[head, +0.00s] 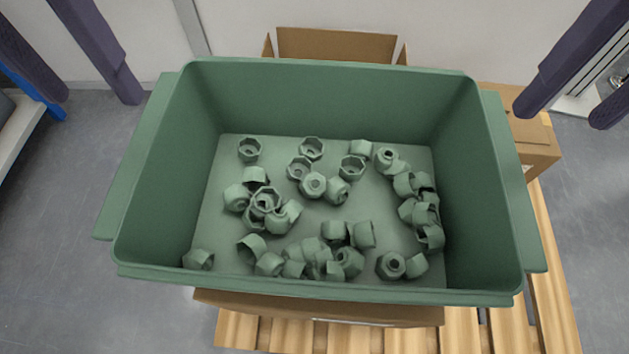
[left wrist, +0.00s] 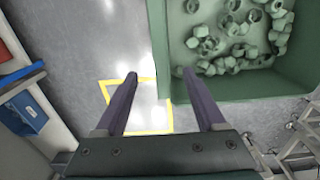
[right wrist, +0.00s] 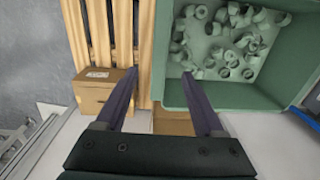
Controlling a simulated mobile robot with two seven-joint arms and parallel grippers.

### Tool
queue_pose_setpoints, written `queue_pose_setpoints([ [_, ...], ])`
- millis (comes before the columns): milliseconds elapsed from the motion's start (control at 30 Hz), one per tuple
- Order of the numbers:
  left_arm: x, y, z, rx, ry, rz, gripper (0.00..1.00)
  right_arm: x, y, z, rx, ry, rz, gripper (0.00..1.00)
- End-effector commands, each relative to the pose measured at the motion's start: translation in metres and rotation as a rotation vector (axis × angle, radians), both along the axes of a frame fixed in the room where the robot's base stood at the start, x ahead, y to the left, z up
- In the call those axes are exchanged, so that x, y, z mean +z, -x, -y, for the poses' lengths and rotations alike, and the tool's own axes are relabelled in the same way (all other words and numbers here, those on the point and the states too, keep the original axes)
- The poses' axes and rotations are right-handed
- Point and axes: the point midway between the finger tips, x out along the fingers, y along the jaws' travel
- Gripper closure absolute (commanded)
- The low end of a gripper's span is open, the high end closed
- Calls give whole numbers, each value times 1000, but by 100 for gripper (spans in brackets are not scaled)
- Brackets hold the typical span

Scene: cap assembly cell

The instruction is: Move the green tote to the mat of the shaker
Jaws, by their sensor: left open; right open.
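The green tote (head: 330,78) fills the middle of the head view, upright, holding several loose green hex caps (head: 313,184). It has a flange along each short side. It also shows in the left wrist view (left wrist: 158,50) and the right wrist view (right wrist: 228,96). My left gripper (head: 97,97) is open and empty, off the tote's far left corner; one fingertip looks close to the tote wall in the left wrist view. My right gripper (head: 562,117) is open and empty, off the far right corner. I cannot make out the shaker or its mat.
The tote sits over cardboard boxes (head: 320,308) on a wooden pallet (head: 555,285). Another carton (right wrist: 105,92) stands on the pallet beside it. A blue bin (left wrist: 30,115) is on a shelf at the left. Yellow tape (left wrist: 150,132) marks the grey floor, which is otherwise clear there.

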Motion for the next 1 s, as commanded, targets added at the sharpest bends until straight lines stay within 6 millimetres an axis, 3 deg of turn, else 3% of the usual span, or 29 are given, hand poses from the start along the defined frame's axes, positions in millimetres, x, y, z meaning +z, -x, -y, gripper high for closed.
queue_pose_setpoints([
  [333, -6, 0, 1, 3, 1, 0, 28, -6, 0, -1, 2, -2, -1, 30],
  [800, -80, 1, 1, 4, 2, -1, 28, -80, 1, -5, 3, -1, -1, 30],
  [1000, -96, 0, 1, 3, 2, 1, 28, -96, 0, -6, 4, -2, 2, 30],
])
